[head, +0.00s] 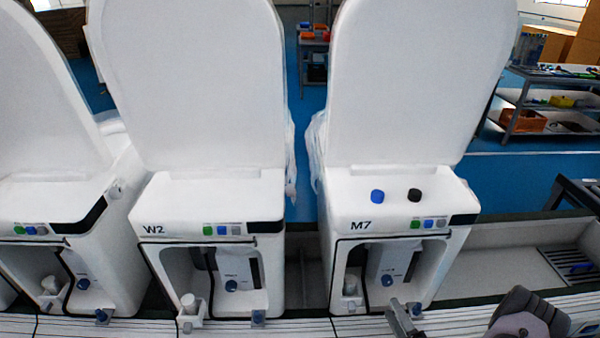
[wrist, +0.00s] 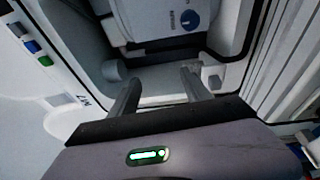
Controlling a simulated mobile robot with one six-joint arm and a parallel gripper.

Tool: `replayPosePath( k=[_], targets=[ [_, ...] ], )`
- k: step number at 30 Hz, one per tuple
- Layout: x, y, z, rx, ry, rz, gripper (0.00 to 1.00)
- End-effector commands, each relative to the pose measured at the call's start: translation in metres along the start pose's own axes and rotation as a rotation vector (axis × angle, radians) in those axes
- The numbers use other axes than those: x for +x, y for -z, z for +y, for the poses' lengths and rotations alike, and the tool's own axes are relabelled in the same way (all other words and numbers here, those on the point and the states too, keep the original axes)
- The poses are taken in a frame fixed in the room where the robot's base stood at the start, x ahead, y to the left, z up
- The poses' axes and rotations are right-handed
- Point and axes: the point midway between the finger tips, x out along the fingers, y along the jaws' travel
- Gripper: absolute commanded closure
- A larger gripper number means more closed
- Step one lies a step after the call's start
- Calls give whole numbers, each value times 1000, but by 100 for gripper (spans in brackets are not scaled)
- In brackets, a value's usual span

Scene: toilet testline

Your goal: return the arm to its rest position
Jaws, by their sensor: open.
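My gripper (head: 407,315) is low at the front of the toilet unit M7 (head: 400,200), in the lower part of the head view. Part of my arm shows to its right. In the wrist view my gripper (wrist: 160,84) is open, with two grey fingers apart and nothing between them. I cannot tell whether the fingers touch either. A blue knob (wrist: 190,19) sits deeper inside the opening.
A blue cap (head: 377,196) and a black cap (head: 415,195) stand on top of M7. Unit W2 (head: 215,200) stands to the left. A grey trough (head: 500,262) lies to the right. A shelf with bins (head: 523,121) is at the back right; blue floor (head: 530,165) there is open.

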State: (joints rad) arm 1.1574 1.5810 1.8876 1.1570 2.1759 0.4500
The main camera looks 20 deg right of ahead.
Motion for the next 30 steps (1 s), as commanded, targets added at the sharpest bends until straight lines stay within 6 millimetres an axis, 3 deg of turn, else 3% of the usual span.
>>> replayPosePath(
  k=[1, 3, 5, 7, 9, 12, 15, 17, 18, 21, 24, 30],
  targets=[
    [28, 14, 42, -115, -37, 149, 44],
    [57, 54, 101, -310, -100, 401, 44],
    [70, 97, 150, -494, -167, 622, 44],
    [69, 152, 203, -741, -268, 886, 44],
    [51, 203, 246, -1009, -391, 1141, 44],
    [8, 256, 289, -1418, -598, 1459, 44],
    [-38, 282, 317, -1865, -839, 1704, 44],
    [-60, 286, 331, -2148, -994, 1801, 44],
    [-72, 285, 340, 2297, 1076, -1809, 44],
    [-88, 278, 360, 2099, 991, -1407, 44],
    [-95, 272, 376, 1968, 918, -1149, 44],
    [-97, 268, 387, 1891, 867, -1006, 44]
  ],
)
